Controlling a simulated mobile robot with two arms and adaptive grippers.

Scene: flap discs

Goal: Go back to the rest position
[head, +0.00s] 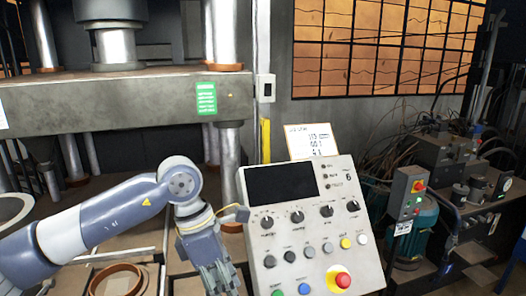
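My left arm reaches in from the left side of the head view and bends down at its elbow. My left gripper (219,280) hangs fingers down at the bottom centre, just left of the control panel (350,222). Its fingertips are at the lower edge of the picture, and I cannot tell whether they are apart. No held object shows in it. My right gripper is not in view.
The panel has knobs, coloured buttons and a red emergency stop (341,281). A large press (130,100) stands behind my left arm. A brown ring (117,281) lies at the lower left. Pumps and hoses (440,165) crowd the right.

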